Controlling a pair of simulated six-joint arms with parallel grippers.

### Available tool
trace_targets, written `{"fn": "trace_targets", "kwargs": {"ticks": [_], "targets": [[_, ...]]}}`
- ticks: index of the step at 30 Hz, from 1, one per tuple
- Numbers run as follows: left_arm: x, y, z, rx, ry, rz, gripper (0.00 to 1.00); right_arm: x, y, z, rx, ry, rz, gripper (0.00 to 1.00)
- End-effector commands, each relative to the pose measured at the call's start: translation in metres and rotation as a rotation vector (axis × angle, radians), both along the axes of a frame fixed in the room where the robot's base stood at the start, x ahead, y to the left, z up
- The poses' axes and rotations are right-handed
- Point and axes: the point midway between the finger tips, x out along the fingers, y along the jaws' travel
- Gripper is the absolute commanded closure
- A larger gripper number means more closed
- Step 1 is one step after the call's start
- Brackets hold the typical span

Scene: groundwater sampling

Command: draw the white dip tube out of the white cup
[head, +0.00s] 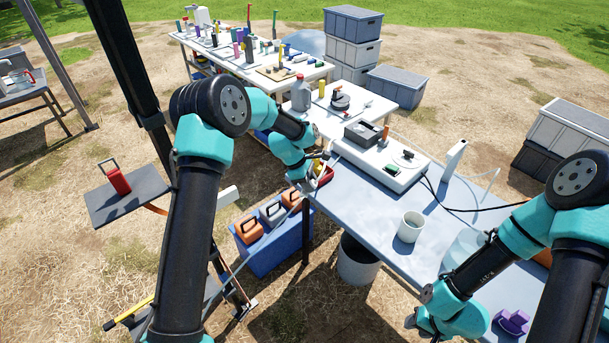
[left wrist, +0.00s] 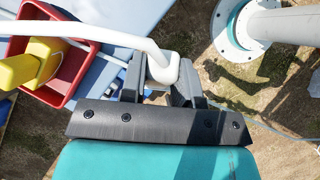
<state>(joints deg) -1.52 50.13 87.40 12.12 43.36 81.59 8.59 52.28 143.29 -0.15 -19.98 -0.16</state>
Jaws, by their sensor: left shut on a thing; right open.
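The white cup (head: 411,227) stands upright on the blue-grey table, and I see no tube in its opening in the head view. In the left wrist view a white tube (left wrist: 95,32), which looks like the dip tube, has its thick end between the fingers of my left gripper (left wrist: 162,78). My left gripper (head: 322,160) is shut on it, beside the table's left edge and well away from the cup. Its fingers are small and partly hidden in the head view. My right gripper (head: 413,320) is open, low in the head view near the table's front edge; its fingers barely show.
A red bin (left wrist: 75,85) with a yellow item lies close to the left gripper. A white instrument (head: 380,162) sits behind the cup, and a white upright device (head: 454,160) with a thin hose stands farther right. A purple object (head: 512,322) lies near the right arm.

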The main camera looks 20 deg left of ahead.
Motion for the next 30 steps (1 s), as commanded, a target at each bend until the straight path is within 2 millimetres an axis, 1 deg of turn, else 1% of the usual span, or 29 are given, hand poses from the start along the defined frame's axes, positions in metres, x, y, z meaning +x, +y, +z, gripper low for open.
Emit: {"fn": "trace_targets", "kwargs": {"ticks": [1,10,14,20,23,26,30], "targets": [[-0.004,-0.007,-0.005,0.042,0.002,-0.018,0.93,0.000,0.000,0.000,0.000,0.000,-0.001,0.57],[-0.015,-0.028,-0.028,0.263,-0.014,-0.070,0.93,0.000,0.000,0.000,0.000,0.000,0.000,0.57],[-0.016,-0.037,-0.034,0.348,-0.019,-0.085,0.93,0.000,0.000,0.000,0.000,0.000,0.000,0.57],[-0.012,-0.055,-0.040,0.480,-0.033,-0.102,0.93,0.000,0.000,0.000,0.000,0.000,0.000,0.57],[-0.007,-0.070,-0.040,0.557,-0.042,-0.109,0.93,0.000,0.000,0.000,0.000,0.000,0.000,0.57],[0.003,-0.094,-0.040,0.662,-0.055,-0.119,0.93,0.000,0.000,0.000,0.000,0.000,0.000,0.57],[0.020,-0.133,-0.034,0.807,-0.074,-0.129,0.93,0.000,0.000,0.000,0.000,0.000,0.000,0.57]]}}
